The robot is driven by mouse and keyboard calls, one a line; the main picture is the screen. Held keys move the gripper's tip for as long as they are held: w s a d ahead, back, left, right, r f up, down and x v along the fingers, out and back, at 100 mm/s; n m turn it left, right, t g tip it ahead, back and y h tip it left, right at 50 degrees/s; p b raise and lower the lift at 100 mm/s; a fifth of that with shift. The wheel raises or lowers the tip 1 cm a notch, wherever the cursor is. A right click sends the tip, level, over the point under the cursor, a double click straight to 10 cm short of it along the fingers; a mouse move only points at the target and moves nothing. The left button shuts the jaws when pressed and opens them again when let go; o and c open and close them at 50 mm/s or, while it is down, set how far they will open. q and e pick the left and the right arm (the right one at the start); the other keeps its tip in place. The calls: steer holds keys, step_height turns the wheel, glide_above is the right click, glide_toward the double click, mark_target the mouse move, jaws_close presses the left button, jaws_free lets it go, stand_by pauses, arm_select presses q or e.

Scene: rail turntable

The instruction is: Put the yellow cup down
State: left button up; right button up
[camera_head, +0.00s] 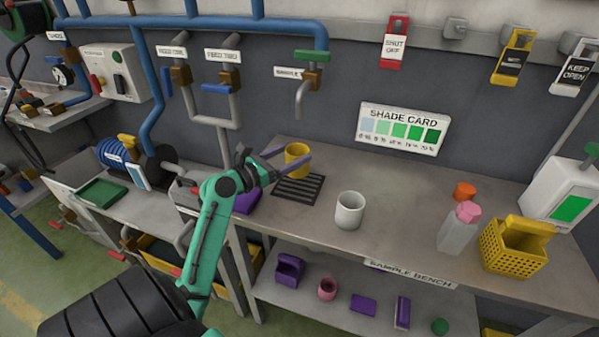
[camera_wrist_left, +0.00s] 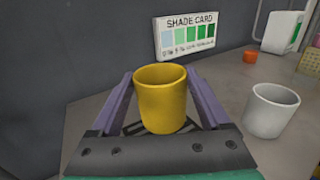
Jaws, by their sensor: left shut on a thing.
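The yellow cup (camera_head: 297,158) is upright between the purple fingers of my left gripper (camera_head: 284,157), which is shut on it. In the left wrist view the yellow cup (camera_wrist_left: 161,98) stands between the two fingers, with its mouth up. In the head view it shows over the back of a dark slatted grate (camera_head: 299,190) on the bench. I cannot tell whether its base touches the grate. The gripper's near parts hide some of the grate in the wrist view. My right gripper is in neither view.
A white cup (camera_head: 349,211) stands on the bench to the right of the grate. A sample tap (camera_head: 301,98) hangs above the grate. A clear bottle with a pink cap (camera_head: 459,229) and a yellow basket (camera_head: 515,249) stand farther right. The bench (camera_head: 400,222) between is bare.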

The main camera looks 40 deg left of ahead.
arm_select(q)
steer(key=f, duration=0.3)
steer(key=shift+w+d+f+b, duration=0.1)
steer(key=shift+w+f+b, duration=0.1)
steer(key=shift+f+b, duration=0.15)
steer(key=shift+w+f, duration=0.25)
steer(key=shift+f, duration=0.5)
steer(key=shift+s+r, duration=0.1)
steer(key=o, duration=1.1)
steer(key=shift+o, duration=1.1)
steer(key=shift+r, duration=0.1)
steer(key=s, duration=0.3)
steer(key=s+a+b, duration=0.1)
steer(key=s, duration=0.3)
steer(key=s+a+b, duration=0.1)
steer(key=s, duration=0.3)
steer(key=shift+s+a, duration=0.1)
steer(key=shift+s, duration=0.35)
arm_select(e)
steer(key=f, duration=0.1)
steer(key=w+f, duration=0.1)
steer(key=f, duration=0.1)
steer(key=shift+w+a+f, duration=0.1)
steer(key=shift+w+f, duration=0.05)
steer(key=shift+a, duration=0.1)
